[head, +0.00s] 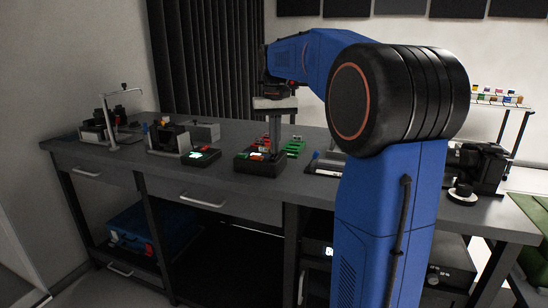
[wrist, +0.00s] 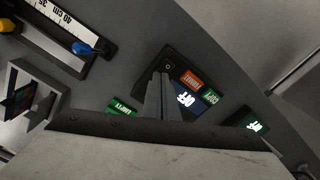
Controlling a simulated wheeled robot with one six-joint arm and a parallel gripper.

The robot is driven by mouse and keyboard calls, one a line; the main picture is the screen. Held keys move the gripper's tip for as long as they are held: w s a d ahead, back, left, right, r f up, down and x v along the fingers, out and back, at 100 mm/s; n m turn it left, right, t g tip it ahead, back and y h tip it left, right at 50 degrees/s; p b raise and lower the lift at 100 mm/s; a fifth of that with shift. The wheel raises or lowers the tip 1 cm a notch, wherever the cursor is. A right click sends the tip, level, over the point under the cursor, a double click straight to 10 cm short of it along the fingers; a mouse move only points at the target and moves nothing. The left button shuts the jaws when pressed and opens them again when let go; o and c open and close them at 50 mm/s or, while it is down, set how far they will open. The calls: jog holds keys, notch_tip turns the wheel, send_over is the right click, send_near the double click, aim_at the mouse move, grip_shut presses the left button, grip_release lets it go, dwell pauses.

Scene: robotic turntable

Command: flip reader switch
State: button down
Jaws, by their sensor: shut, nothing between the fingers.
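A black box-like device (head: 262,167) sits near the table's front edge. It carries orange and green labels and a lit white symbol, and I take it to be the reader. The wrist view shows its dark top (wrist: 180,62), an orange label (wrist: 192,80) and a small round mark (wrist: 168,66) near one corner. My gripper (head: 275,153) points down over this device with its fingers together and empty. In the wrist view my gripper (wrist: 160,77) covers part of the device. I cannot make out the switch or whether the fingertips touch.
A second black device with a green-lit screen (head: 201,154) stands to the left. A metal stand (head: 110,125) is at the far left. A ruler (wrist: 66,22) with blue and yellow ends shows in the wrist view.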

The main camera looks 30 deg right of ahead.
jog(key=shift+f, duration=0.3)
notch_tip(320, 180, up, 7)
dwell(1.3)
dwell(0.4)
jog(key=s+a+f+n+t, duration=0.1)
jog(key=s+a+f, duration=0.35)
jog(key=s, duration=0.35)
jog(key=s+a+f+n+t, duration=0.1)
jog(key=s+a+f, duration=0.3)
jog(key=s+a, duration=0.3)
jog(key=s+a+f+n+t, duration=0.2)
jog(key=s+a+f, duration=0.2)
jog(key=s+f, duration=1.1)
jog(key=shift+s+a+f+t, duration=0.15)
jog(key=shift+f+t, duration=0.25)
jog(key=shift+f, duration=0.5)
